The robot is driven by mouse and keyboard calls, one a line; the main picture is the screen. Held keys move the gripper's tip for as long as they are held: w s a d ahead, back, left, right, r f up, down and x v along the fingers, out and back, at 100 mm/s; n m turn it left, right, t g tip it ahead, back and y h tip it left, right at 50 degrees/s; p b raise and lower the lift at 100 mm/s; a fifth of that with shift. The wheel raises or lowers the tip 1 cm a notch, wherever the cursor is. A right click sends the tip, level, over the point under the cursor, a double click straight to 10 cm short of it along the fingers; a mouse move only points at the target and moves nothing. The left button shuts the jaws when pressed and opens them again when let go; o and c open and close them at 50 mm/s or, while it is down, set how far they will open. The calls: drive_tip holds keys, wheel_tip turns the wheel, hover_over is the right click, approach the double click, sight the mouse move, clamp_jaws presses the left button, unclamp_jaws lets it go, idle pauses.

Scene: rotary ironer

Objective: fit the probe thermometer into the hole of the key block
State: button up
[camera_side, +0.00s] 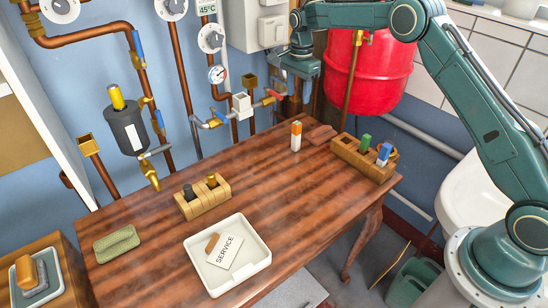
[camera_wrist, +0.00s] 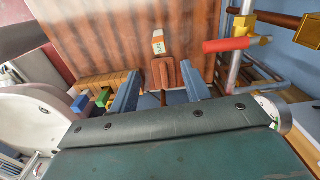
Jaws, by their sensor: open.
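No thing in view is clearly a probe thermometer, and I cannot tell which block is the key block. One wooden block (camera_side: 363,159) stands at the table's right end, with a green piece (camera_side: 365,141) and a blue-and-white piece (camera_side: 384,153) upright in it. A second wooden block (camera_side: 205,204), left of the middle, holds a black piece (camera_side: 189,192) and a yellow piece (camera_side: 212,180). A small orange-and-white piece (camera_side: 296,136) stands upright near the back edge. My gripper (camera_wrist: 160,68) is open and empty, above the table's back edge; its fingers are unclear in the side view.
A brown piece (camera_side: 321,133) lies at the back edge. A white tray (camera_side: 268,264) with a service card (camera_side: 229,252) is at the front, and a green pad (camera_side: 116,244) at the left. Pipes and a red tank (camera_side: 368,75) stand behind. The table's centre is clear.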

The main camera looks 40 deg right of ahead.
sight(297, 123)
drive_tip(key=shift+f, duration=0.1)
drive_tip(key=shift+f, duration=4.2)
drive_tip(key=shift+d+f, duration=0.1)
drive_tip(key=shift+f, duration=2.5)
clamp_jaws()
drive_tip(key=shift+r, duration=0.15)
wheel_tip(297, 123, up, 20)
